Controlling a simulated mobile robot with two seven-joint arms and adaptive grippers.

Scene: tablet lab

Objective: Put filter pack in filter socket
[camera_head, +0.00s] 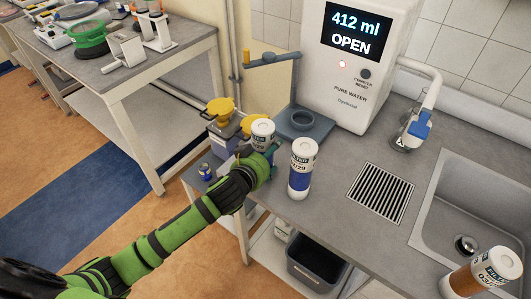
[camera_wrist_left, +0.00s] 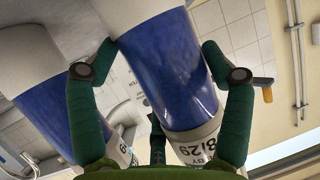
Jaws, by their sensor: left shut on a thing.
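My left gripper (camera_head: 268,158) is shut on a white filter pack (camera_head: 263,132), whose top stands above the fingers. In the left wrist view this pack's blue band (camera_wrist_left: 168,75) lies between the two green fingers (camera_wrist_left: 158,65). A second filter pack (camera_head: 302,168), white with a blue band, stands upright on the counter just right of the gripper. It also shows at the left in the left wrist view (camera_wrist_left: 60,112). The filter socket (camera_head: 302,121), a dark grey ring on a base, sits beside the water unit, behind the held pack. My right gripper is out of view.
The white water unit (camera_head: 350,98) reads "412 ml" and "OPEN". A blue-grey lever (camera_head: 272,58) sticks out at its left. A brown-banded filter pack (camera_head: 485,273) is by the sink (camera_head: 470,205). A drain grate (camera_head: 381,193) lies mid-counter. Yellow-topped containers (camera_head: 221,112) are left of the gripper.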

